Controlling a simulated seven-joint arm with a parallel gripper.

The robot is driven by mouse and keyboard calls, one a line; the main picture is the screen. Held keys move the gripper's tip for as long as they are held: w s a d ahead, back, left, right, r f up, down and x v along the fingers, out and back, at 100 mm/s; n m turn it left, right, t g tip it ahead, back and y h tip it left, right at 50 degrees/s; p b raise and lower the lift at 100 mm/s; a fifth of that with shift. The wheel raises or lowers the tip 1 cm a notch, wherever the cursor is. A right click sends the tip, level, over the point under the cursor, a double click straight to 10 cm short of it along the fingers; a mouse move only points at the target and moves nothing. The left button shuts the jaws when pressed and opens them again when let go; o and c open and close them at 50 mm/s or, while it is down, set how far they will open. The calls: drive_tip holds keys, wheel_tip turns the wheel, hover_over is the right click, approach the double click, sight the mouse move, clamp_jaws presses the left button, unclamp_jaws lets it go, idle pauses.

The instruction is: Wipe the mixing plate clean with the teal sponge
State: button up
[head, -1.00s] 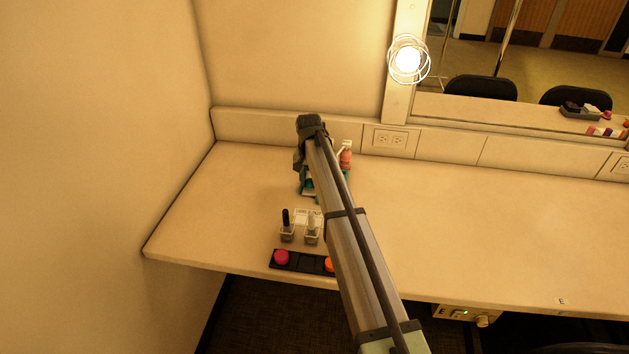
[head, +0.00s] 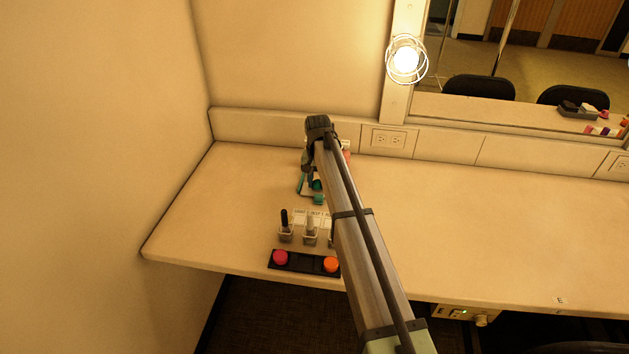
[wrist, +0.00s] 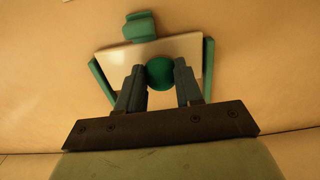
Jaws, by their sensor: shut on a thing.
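The mixing plate (wrist: 112,61) is a pale rectangular plate between teal side pieces, with a teal block (wrist: 140,26) at its far edge in the wrist view. My gripper (wrist: 159,78) is over the plate, its two fingers shut on a round teal thing, which I take to be the teal sponge (wrist: 159,73). Whether the sponge touches the plate I cannot tell. The plate's visible part shows no clear smear; the fingers and sponge hide the rest. In the head view my arm hides most of the plate, and a teal block (head: 319,199) shows beside it.
A black tray (head: 305,262) with a pink and an orange pot lies at the counter's front edge. A pinkish bottle (head: 347,154) is mostly hidden behind my arm. The counter (head: 480,230) is clear to the right.

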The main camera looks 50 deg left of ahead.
drive_tip(key=shift+w+d, duration=0.95)
drive_tip(key=shift+d, duration=0.05)
drive_tip(key=shift+w, duration=0.1)
drive_tip(key=shift+w+d+f, duration=0.1)
drive_tip(key=shift+w+d, duration=0.75)
drive_tip(key=shift+d, duration=0.1)
drive_tip(key=shift+s+a, duration=0.9)
drive_tip(key=shift+s, duration=0.2)
drive_tip(key=shift+s+a, duration=0.95)
drive_tip(key=shift+s, duration=0.2)
drive_tip(key=shift+s+a, duration=0.95)
drive_tip(key=shift+s, duration=0.2)
drive_tip(key=shift+w+d, duration=1.65)
drive_tip(key=shift+d, duration=0.05)
drive_tip(key=shift+w+d, duration=0.55)
drive_tip(key=shift+w, duration=0.05)
